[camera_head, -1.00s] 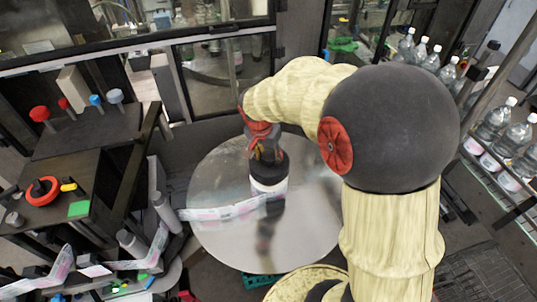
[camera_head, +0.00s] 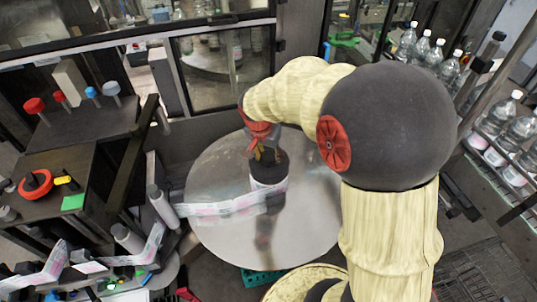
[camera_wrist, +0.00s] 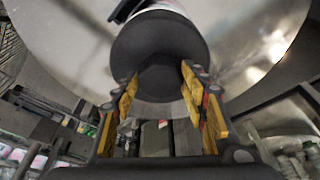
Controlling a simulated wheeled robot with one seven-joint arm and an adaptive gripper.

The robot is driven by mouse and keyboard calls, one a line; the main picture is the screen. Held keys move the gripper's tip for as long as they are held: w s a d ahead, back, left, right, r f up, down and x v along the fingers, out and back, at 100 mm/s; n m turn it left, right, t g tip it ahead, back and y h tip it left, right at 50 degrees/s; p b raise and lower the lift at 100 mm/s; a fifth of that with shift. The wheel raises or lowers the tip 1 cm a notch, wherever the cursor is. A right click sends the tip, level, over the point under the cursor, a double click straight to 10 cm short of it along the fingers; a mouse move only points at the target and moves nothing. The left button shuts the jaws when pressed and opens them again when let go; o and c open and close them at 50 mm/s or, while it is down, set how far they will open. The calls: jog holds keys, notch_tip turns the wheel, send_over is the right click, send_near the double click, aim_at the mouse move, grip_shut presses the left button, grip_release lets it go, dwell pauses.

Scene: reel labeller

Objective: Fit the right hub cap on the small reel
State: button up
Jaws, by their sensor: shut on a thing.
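The small reel (camera_head: 270,187) looks like a short white roll with a printed label strip running left from it, over the round silver plate. A wide black cap (camera_head: 270,168) with a raised knob covers its top; it also shows in the wrist view (camera_wrist: 140,42). My gripper (camera_head: 265,155) points down at the cap. In the wrist view its yellow-padded fingers (camera_wrist: 160,76) are shut on the cap's dark knob, one at each side. The cap looks seated on the roll, but the seam and any gap are hard to see.
The silver plate (camera_head: 220,245) has bare room around the reel. Red, blue and grey knobs (camera_head: 92,92) stand on a dark shelf at left. A red ring (camera_head: 36,184) lies on a lower shelf. Bottles (camera_head: 495,120) line the right; a framed window stands behind.

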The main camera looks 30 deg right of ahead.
jog(key=o, duration=1.5)
jog(key=shift+r, duration=0.1)
jog(key=v, duration=1.2)
jog(key=shift+d, duration=0.1)
